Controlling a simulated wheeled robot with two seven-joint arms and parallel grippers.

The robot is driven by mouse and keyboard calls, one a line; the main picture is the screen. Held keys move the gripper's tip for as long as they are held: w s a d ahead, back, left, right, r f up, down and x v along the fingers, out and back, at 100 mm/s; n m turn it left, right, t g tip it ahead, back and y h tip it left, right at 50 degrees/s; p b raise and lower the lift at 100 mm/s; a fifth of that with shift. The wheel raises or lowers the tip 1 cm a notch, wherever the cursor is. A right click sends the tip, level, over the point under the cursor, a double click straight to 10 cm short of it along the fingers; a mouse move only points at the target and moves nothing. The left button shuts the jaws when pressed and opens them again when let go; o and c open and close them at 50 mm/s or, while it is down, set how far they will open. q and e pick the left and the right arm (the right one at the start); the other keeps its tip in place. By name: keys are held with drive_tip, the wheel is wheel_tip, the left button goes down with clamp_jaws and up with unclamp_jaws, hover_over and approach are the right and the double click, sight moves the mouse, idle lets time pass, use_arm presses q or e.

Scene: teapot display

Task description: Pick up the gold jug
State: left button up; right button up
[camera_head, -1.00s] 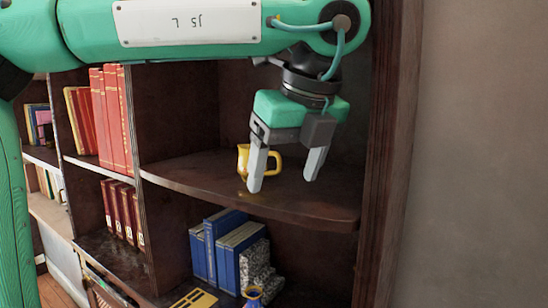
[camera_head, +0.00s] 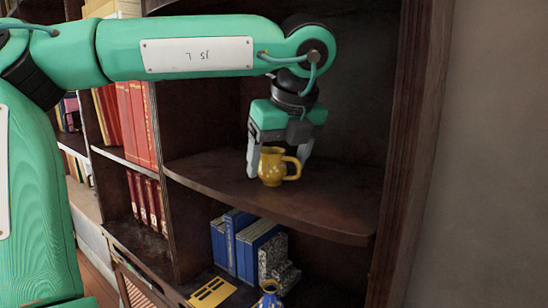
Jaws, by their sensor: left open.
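The gold jug (camera_head: 271,168) stands upright on the curved wooden shelf (camera_head: 320,222), with its handle to the right. My left gripper (camera_head: 279,170) comes down from above, open, with its fingers pointing down. One finger is at the left of the jug and the other is behind the handle side at the right. The jug overlaps part of the fingers in this view, so I cannot tell whether they touch it. My right gripper is out of view.
Red books (camera_head: 137,122) fill the bay to the left. Blue books (camera_head: 255,248) and a blue vase (camera_head: 269,294) are on the level below. A wooden side panel (camera_head: 410,150) bounds the shelf at the right. The shelf right of the jug is clear.

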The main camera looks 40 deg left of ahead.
sight(272, 151)
use_arm(q)
drive_tip(key=a, duration=0.1)
drive_tip(key=a+p, duration=0.1)
drive_tip(key=w+a+p, duration=0.1)
drive_tip(key=shift+f, duration=0.35)
drive_tip(key=shift+a+f, duration=0.15)
drive_tip(key=shift+d, duration=0.35)
drive_tip(key=shift+a, duration=0.2)
drive_tip(key=c, duration=1.1)
drive_tip(key=shift+o, duration=0.2)
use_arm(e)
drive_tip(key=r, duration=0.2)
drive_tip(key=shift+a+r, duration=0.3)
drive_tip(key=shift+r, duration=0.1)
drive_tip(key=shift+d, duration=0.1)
